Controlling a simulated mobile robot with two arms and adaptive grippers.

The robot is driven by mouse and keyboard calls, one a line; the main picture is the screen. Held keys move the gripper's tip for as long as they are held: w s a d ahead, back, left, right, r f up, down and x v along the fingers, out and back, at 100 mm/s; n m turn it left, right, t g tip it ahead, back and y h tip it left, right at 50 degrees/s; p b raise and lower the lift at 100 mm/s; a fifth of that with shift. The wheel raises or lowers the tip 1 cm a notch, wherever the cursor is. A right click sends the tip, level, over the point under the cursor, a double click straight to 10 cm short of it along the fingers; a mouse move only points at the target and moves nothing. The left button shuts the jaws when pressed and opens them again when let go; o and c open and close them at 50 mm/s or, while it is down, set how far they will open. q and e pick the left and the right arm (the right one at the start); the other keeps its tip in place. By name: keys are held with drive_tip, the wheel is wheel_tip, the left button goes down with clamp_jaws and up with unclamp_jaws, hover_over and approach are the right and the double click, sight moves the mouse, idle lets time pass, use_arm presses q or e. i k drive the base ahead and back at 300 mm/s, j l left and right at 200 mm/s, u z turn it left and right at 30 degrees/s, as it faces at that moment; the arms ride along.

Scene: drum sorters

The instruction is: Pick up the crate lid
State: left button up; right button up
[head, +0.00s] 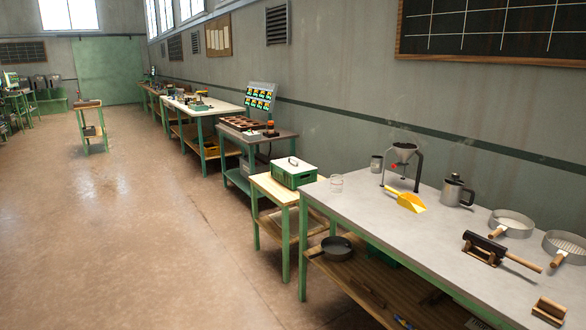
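A green crate (284,178) stands on a small wooden-topped side table, near the middle of the head view. Its pale, whitish lid (295,164) lies on top, with a small dark-ended handle (293,161) standing up from it. The lid appears to sit closed on the crate. Neither of my grippers is in view, and nothing touches the lid.
A long grey-topped workbench (445,240) is at the right, holding a yellow scoop (411,202), a metal pot (453,192), a funnel stand (403,154) and sieves. Farther benches (257,136) line the wall. Open floor (150,240) lies to the left.

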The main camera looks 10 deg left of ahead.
sight(292, 165)
drive_tip(key=i+j+u, duration=0.4)
drive_tip(key=i, duration=0.85)
drive_tip(key=i+j+u, duration=0.1)
drive_tip(key=i+u, duration=0.3)
drive_tip(key=i, duration=0.85)
